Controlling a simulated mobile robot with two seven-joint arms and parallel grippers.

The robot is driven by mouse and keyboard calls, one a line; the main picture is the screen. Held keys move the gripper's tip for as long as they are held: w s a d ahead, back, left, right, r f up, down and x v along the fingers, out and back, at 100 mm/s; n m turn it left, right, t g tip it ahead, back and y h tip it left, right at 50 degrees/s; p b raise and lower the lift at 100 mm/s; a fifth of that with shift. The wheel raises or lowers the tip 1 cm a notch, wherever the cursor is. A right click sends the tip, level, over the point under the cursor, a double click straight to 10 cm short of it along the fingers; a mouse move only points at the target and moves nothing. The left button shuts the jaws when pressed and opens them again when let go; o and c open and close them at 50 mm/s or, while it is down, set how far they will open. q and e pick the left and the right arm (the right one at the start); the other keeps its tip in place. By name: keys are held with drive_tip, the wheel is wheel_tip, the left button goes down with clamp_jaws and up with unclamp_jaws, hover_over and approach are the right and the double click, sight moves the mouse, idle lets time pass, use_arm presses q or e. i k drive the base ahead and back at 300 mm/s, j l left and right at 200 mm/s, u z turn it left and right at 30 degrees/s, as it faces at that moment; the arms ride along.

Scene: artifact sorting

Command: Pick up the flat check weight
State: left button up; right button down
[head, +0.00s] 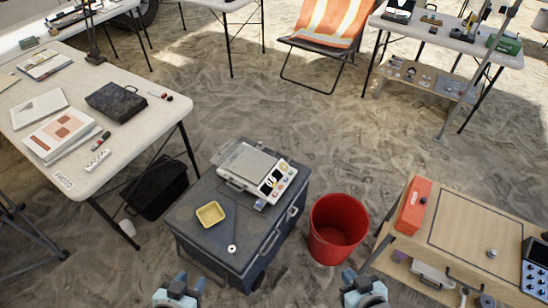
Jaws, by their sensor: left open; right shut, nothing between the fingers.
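A small flat pale disc (232,249) with a dark centre lies on the front part of the dark chest's lid (200,241); it looks like the flat check weight, though it is too small to be sure. A small silver knobbed piece (491,253) stands on the wooden table at the right. My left gripper (179,281) is open and empty at the bottom edge, left of and nearer than the disc. My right gripper (352,281) is shut and empty at the bottom, right of the chest and below the red bucket. Neither gripper touches anything.
On the chest are a yellow tray (210,213) and a scale-like device (262,175). A red bucket (338,229) stands right of it. The wooden table (470,232) holds a red box (413,206). A white table (150,125) is at left. Open sand lies behind.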

sight(491, 255)
drive_tip(key=z, duration=2.1)
drive_tip(key=l+u, duration=0.1)
drive_tip(key=u, duration=0.35)
drive_tip(key=i+l+u, duration=0.1)
drive_tip(key=u, duration=0.3)
drive_tip(key=i+l+u, duration=0.1)
drive_tip(key=l+u, duration=0.25)
drive_tip(key=l, duration=0.2)
drive_tip(key=l+u, duration=0.3)
drive_tip(key=l, duration=0.25)
drive_tip(key=l+u, duration=0.2)
drive_tip(key=l, duration=0.9)
